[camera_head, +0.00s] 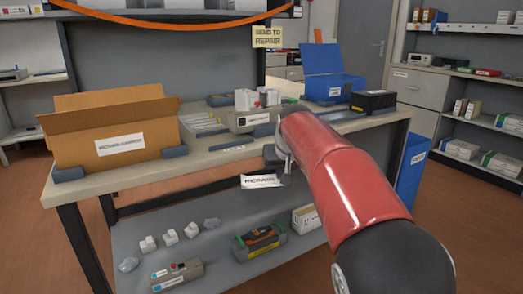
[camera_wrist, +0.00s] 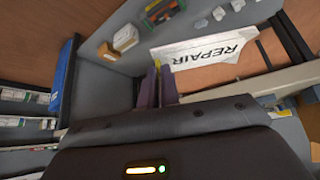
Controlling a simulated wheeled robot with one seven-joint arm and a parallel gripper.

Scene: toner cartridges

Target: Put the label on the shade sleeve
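A white label (camera_head: 262,181) reading REPAIR hangs in front of the bench edge, below the tabletop. It also shows in the wrist view (camera_wrist: 205,52), with one end between the fingertips. My gripper (camera_wrist: 158,72) is closed on that end, with a small yellow bit showing at the tips. In the head view the red arm link hides most of the gripper. No part in view can be surely told as the shade sleeve. The label appears clear of the bench top and the shelf.
The workbench (camera_head: 70,198) carries an open cardboard box (camera_head: 122,130), a grey machine (camera_head: 245,121), a blue open bin (camera_head: 333,85) and a black box (camera_head: 373,101). A lower shelf (camera_head: 215,262) holds several small parts and a green-and-black cartridge (camera_head: 259,242). A yellow sign (camera_head: 268,37) hangs above.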

